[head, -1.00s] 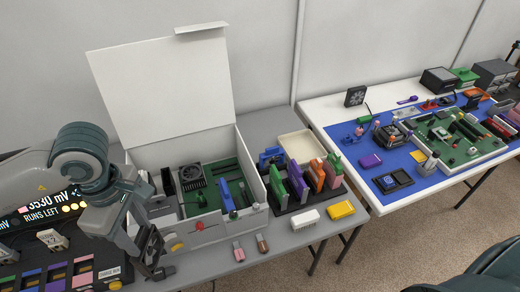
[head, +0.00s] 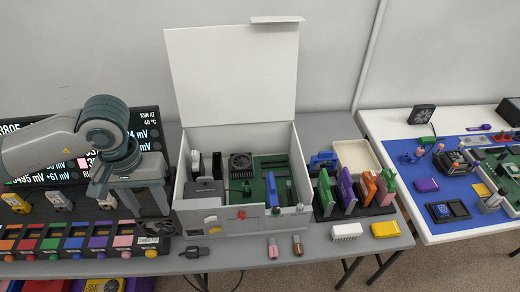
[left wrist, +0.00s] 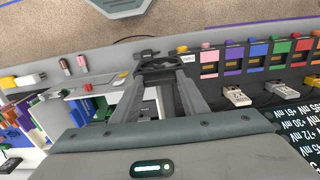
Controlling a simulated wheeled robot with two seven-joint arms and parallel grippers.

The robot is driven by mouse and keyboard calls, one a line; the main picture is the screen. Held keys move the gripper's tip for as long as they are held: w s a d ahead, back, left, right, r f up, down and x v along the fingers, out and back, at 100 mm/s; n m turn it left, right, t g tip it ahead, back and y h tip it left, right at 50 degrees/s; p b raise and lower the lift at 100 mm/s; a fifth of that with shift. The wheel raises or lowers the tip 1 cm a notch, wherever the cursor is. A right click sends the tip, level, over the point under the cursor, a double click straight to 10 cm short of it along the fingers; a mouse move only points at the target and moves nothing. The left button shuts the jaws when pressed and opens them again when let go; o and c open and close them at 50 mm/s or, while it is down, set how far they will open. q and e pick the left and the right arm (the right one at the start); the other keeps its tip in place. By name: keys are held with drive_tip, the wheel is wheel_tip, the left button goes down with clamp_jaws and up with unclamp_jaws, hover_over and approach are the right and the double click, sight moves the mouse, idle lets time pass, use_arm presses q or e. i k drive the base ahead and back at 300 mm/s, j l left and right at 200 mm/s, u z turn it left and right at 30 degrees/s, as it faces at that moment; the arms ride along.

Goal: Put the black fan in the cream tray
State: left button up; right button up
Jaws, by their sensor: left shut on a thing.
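My left gripper (head: 150,212) is shut on the black fan (head: 158,226), held low in front of the white case's left corner. In the left wrist view the black fan (left wrist: 158,67) sits between the fingertips of the left gripper (left wrist: 160,82). The fingers partly hide it in both views. The empty cream tray (head: 367,166) lies on the grey table, right of the case and behind the rack of upright cards. The held fan is well to the left of the tray. My right gripper is not in view.
The open white case (head: 240,222), its lid upright, stands between my left gripper and the tray. The card rack (head: 350,213) borders the tray's front. A white block (head: 346,232) and yellow block (head: 386,229) lie in front. Another dark fan (head: 422,114) stands on the right table.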

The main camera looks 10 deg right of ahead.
sight(355, 161)
drive_tip(key=l+z, duration=0.2)
drive_tip(key=z, duration=0.2)
drive_tip(key=k+l+z, duration=0.1)
drive_tip(key=l+z, duration=0.4)
drive_tip(key=z, duration=0.25)
